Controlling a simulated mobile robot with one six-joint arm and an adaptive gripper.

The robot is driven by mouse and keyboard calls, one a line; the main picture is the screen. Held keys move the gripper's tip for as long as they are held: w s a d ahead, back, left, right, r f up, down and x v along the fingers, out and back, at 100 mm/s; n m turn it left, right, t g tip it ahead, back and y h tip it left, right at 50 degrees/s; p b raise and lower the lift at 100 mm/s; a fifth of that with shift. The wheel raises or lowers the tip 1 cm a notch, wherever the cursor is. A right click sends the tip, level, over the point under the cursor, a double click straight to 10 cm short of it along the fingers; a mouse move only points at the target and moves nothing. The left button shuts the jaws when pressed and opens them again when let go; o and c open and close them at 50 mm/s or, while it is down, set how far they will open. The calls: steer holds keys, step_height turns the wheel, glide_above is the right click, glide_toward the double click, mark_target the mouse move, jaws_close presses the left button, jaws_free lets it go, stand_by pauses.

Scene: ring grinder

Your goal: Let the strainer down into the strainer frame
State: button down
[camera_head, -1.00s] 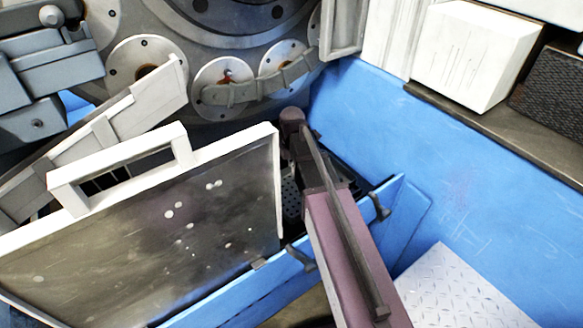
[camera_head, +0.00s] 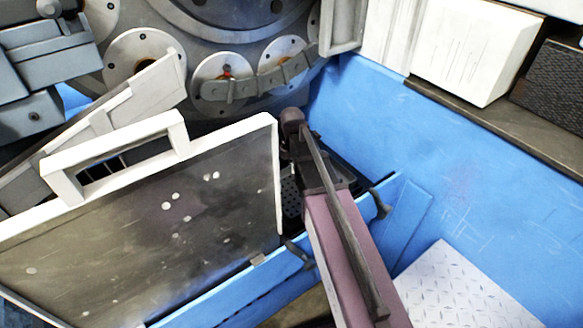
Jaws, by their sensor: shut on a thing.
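My arm reaches in from the bottom edge toward the middle of the head view and covers most of the work spot. My gripper is hidden behind it, so its jaws and what they hold do not show. A narrow strip of a dark perforated piece (camera_head: 290,203), which looks like the strainer, shows just left of my arm, inside the blue trough. A dark edge (camera_head: 350,176) shows right of my arm; I cannot tell if it belongs to the strainer or the strainer frame. How the two meet is hidden.
A large white-rimmed panel (camera_head: 150,225) stands close on the left. The blue trough front (camera_head: 398,195) carries two dark hooks (camera_head: 299,251). A blue wall (camera_head: 460,165) rises on the right, above a diamond plate (camera_head: 450,290). The grinder's round face (camera_head: 222,82) is behind.

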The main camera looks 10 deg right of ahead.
steer(key=shift+s+f, duration=0.15)
steer(key=shift+s, duration=0.05)
steer(key=c, duration=0.8)
jaws_free()
steer(key=shift+o, duration=0.4)
steer(key=shift+w+f, duration=0.15)
steer(key=shift+f, duration=0.1)
steer(key=shift+r, duration=0.1)
steer(key=shift+w+r, duration=0.1)
steer(key=shift+w, duration=0.1)
